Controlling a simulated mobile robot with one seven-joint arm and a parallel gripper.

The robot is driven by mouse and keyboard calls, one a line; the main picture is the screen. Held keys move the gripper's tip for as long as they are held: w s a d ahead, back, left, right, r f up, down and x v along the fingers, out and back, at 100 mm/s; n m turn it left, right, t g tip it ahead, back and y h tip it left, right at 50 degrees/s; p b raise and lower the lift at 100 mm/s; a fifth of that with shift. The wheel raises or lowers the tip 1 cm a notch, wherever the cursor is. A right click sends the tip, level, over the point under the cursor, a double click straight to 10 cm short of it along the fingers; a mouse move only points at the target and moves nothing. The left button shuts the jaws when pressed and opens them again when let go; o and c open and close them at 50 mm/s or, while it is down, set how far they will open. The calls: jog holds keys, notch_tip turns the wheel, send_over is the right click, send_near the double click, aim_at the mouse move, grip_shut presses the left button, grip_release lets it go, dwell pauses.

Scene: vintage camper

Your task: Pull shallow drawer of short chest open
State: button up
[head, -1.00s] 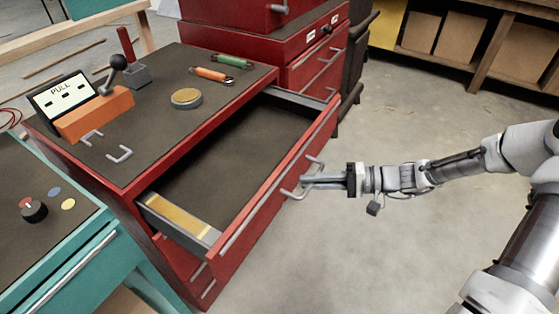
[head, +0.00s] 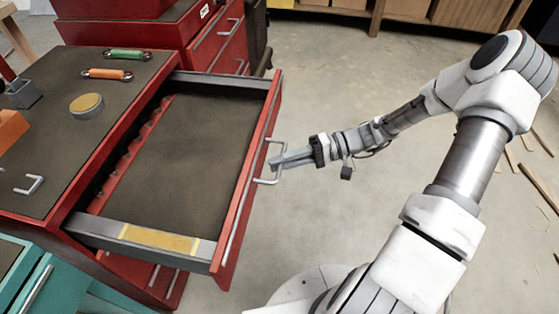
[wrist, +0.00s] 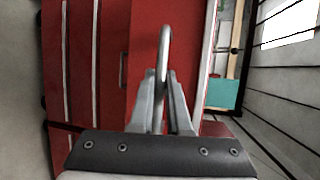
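The short red chest (head: 50,150) with a dark top stands at the left in the head view. Its shallow top drawer (head: 172,150) is pulled far out, showing a dark, empty floor and grey side walls. A metal handle (head: 270,178) stands out from the drawer's red front. My gripper (head: 273,163) is at this handle, in front of the drawer. In the wrist view the handle (wrist: 165,42) rises between the two fingers of my gripper (wrist: 166,80), which are shut on it. The part of the handle between the fingers is partly hidden.
An orange wrench (head: 107,74), a green wrench (head: 128,54) and a round tin (head: 87,106) lie on the chest top. A taller red cabinet (head: 215,45) stands behind. A teal cabinet (head: 40,285) is at the lower left. The floor (head: 345,95) around my arm is clear.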

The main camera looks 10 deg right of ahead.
jog(key=o, duration=0.4)
jog(key=shift+o, duration=0.2)
jog(key=d+r+p, duration=0.2)
jog(key=d+r, duration=0.1)
jog(key=d, duration=1.4)
jog(key=shift+w+r, duration=0.1)
